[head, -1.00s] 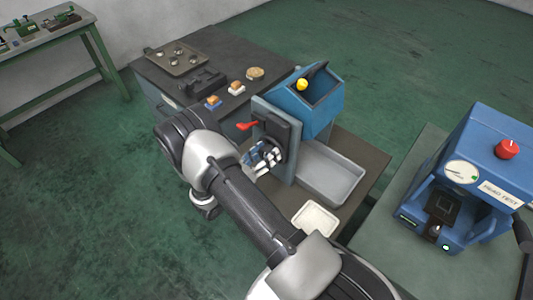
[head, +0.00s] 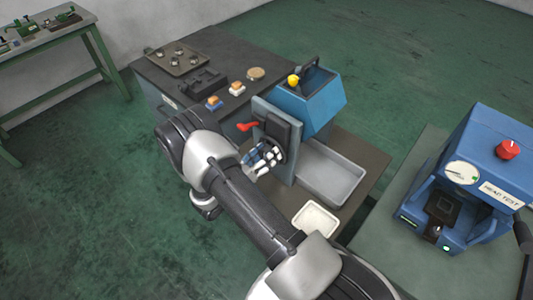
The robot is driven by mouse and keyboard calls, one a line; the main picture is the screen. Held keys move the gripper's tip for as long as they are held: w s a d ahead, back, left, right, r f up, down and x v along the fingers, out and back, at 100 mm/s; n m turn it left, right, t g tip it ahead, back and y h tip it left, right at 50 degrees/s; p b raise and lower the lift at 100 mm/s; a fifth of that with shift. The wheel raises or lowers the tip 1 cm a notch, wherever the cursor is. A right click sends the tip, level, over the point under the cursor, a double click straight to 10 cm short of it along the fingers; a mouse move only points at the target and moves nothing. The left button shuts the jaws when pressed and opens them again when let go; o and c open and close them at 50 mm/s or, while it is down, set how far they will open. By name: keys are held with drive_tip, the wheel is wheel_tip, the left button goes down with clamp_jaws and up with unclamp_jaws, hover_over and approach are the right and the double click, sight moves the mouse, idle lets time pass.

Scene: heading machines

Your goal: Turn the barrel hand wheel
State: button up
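The blue heading machine (head: 312,104) stands on a dark bench in the head view. A dark round part with pale segments (head: 268,155), which may be the barrel hand wheel, is on its left face, below a red lever (head: 248,126). A yellow knob (head: 293,80) sits at the top, beside a dark piece in the blue housing. My arm reaches up from the bottom and bends at the left of the machine.
A grey tray (head: 357,184) and a small pale tray (head: 315,219) lie right of and in front of the machine. Small wooden-topped blocks (head: 214,102) and a tray of parts (head: 177,57) are on the bench behind. A blue head tester (head: 475,165) stands at right.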

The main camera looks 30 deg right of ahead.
drive_tip(key=o, duration=0.3)
drive_tip(key=v, duration=1.2)
drive_tip(key=shift+r, duration=0.15)
